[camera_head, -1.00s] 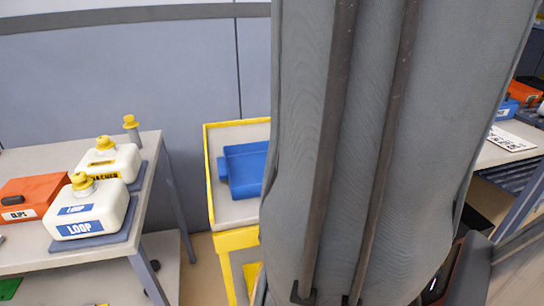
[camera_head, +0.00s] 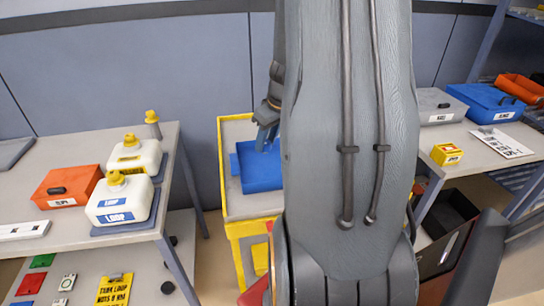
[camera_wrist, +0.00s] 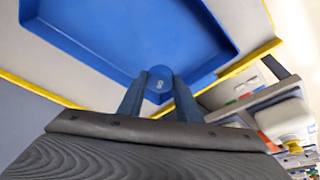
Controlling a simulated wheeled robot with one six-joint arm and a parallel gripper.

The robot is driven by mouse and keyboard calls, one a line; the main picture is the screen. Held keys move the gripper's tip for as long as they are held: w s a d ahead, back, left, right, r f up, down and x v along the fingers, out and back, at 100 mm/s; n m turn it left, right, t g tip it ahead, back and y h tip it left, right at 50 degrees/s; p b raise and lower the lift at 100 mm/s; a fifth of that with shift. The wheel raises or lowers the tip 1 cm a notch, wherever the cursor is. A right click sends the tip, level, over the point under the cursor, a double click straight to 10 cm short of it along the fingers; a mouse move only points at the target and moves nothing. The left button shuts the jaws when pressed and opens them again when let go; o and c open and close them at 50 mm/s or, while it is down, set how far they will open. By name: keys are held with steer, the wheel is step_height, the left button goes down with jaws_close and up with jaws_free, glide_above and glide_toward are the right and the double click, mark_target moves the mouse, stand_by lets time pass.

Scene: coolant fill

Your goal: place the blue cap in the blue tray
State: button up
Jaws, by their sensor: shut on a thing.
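My gripper (camera_head: 265,138) reaches down over the blue tray (camera_head: 262,178), which sits on top of the yellow-edged cart. In the wrist view, my gripper (camera_wrist: 160,95) is shut on the blue cap (camera_wrist: 160,76), a round piece with a pale mark on its face. The cap appears in front of the tray's near edge there. The blue tray (camera_wrist: 140,30) fills the top of that view, and the part of its floor that shows is empty. The gap between cap and tray cannot be told. In the head view the cap is not distinguishable, and my arm hides the tray's right side.
The yellow-edged cart (camera_head: 235,130) stands between two benches. The left bench (camera_head: 190,150) holds white jugs (camera_head: 120,200) with yellow caps and an orange box (camera_head: 68,187). The right bench holds a blue box (camera_head: 485,103) and a small yellow box (camera_head: 447,155). A wall stands behind.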

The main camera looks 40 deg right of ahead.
mark_target(268, 150)
steer(key=shift+f, duration=2.95)
steer(key=shift+f+b, duration=0.1)
steer(key=shift+b, duration=0.3)
steer(key=o, duration=1)
steer(key=shift+r, duration=0.45)
steer(key=v, duration=1.1)
steer(key=s+a+f+g, duration=0.1)
steer(key=a, duration=0.8)
steer(key=s+a+f, duration=0.2)
steer(key=a, duration=0.8)
steer(key=s+a+f+g, duration=0.1)
steer(key=s+a, duration=0.1)
steer(key=a, duration=0.7)
steer(key=shift+s+a+f+g, duration=0.2)
steer(key=shift+a+g, duration=0.1)
steer(key=shift+a, duration=0.1)
